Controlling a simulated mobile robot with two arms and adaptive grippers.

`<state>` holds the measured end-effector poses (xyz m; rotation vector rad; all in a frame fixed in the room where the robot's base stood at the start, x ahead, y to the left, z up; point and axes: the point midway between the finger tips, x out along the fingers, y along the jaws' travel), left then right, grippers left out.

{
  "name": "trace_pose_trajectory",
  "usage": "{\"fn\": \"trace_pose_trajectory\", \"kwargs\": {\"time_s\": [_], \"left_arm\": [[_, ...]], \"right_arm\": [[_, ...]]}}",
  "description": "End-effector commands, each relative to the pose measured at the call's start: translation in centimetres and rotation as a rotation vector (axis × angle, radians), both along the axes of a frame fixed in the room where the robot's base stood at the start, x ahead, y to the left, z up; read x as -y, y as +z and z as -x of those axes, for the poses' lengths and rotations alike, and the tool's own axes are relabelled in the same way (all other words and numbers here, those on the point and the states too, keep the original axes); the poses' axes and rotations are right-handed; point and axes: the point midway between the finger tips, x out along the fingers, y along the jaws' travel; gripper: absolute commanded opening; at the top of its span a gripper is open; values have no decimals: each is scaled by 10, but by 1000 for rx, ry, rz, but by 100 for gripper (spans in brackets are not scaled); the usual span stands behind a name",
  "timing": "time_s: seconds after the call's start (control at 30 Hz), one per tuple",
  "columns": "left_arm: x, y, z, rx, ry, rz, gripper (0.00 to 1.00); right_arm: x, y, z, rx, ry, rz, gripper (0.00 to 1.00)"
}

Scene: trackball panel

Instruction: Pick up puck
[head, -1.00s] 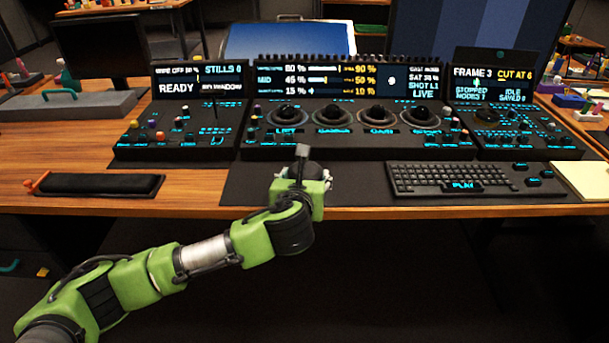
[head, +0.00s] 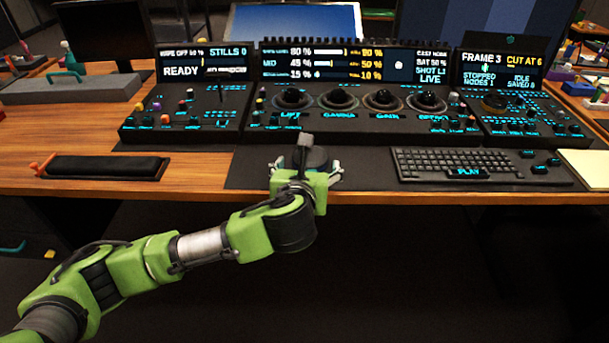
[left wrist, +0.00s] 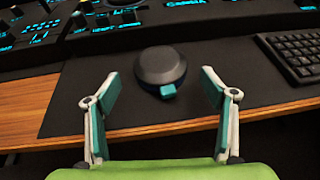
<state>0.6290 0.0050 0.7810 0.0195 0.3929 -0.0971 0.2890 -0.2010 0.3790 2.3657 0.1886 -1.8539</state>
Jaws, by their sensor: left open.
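The puck (left wrist: 160,68) is a dark round disc with a rounded top and a small teal tab at its near side. It sits on the dark mat (left wrist: 70,100) in front of the console. In the head view the puck (head: 318,157) is partly hidden behind my left gripper (head: 305,168). In the left wrist view my left gripper (left wrist: 158,95) is open, with teal-padded fingers apart on either side of the puck's near side. The puck lies just beyond the fingertips, and no contact shows. My right gripper is not in view.
The console (head: 345,125) with trackballs stands behind the puck. A keyboard (head: 465,168) lies to the right on the mat. A black wrist rest (head: 105,167) lies to the left. The desk's front edge is close below the gripper.

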Motion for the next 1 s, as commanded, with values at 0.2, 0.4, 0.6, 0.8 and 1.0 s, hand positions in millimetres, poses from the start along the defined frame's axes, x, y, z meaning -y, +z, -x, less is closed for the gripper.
{"fn": "trace_pose_trajectory", "kwargs": {"time_s": [0.2, 0.4, 0.6, 0.8, 1.0], "left_arm": [[-3, 18, 43, 1, -4, 2, 76], [-6, 28, 70, 0, -2, 1, 76], [-1, 34, 74, -1, 32, 4, 77], [23, 39, 64, -1, 189, 11, 77], [42, 42, 68, -2, 336, 6, 77]], "right_arm": [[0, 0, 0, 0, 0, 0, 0], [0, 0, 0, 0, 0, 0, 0], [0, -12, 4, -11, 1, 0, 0], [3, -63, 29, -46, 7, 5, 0], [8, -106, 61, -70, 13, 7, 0]]}}
